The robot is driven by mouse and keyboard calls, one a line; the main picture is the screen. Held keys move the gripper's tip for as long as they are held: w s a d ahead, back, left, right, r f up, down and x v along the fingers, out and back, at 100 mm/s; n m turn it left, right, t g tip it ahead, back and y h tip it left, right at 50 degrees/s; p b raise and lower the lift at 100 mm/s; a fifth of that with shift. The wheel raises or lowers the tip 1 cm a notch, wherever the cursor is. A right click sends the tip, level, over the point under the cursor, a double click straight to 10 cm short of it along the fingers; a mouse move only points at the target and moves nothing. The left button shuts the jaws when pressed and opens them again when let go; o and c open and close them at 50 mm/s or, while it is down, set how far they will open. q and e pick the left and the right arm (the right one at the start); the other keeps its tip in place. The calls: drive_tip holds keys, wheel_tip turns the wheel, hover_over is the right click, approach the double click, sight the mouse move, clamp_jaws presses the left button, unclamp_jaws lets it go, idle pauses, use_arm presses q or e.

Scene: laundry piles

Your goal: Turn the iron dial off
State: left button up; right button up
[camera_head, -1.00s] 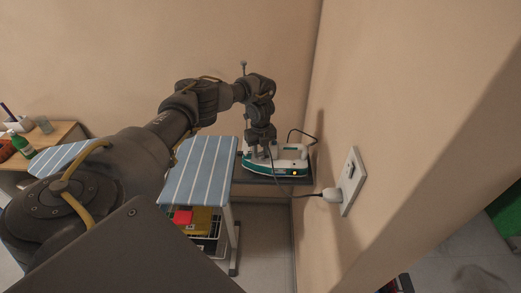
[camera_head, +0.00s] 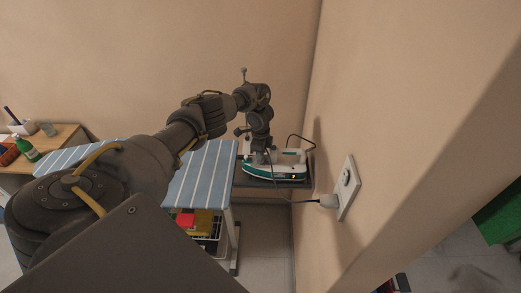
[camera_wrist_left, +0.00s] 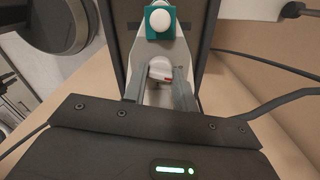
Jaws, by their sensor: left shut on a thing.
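The white and teal iron (camera_head: 287,168) lies on a dark rest at the far end of the ironing board, beside the wall. A small orange light shows on its side. In the left wrist view the iron's white dial (camera_wrist_left: 159,67) carries a red mark on its right part. My left gripper (camera_head: 262,151) reaches down onto the iron. In the left wrist view its fingers (camera_wrist_left: 159,76) are shut on the dial, one on each side. In the head view the gripper hides the dial. My right gripper is out of view.
The striped ironing board (camera_head: 202,175) stands left of the iron. A cord runs from the iron to a plug (camera_head: 329,200) in the wall socket (camera_head: 347,188). The wall is close on the right. A wooden table (camera_head: 65,137) with a green bottle (camera_head: 27,149) stands at the left.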

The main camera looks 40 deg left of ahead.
use_arm(q)
drive_tip(key=shift+n+p, duration=0.45)
drive_tip(key=shift+n, duration=0.75)
drive_tip(key=o, duration=1)
drive_tip(key=shift+c, duration=0.2)
drive_tip(key=shift+r, duration=0.1)
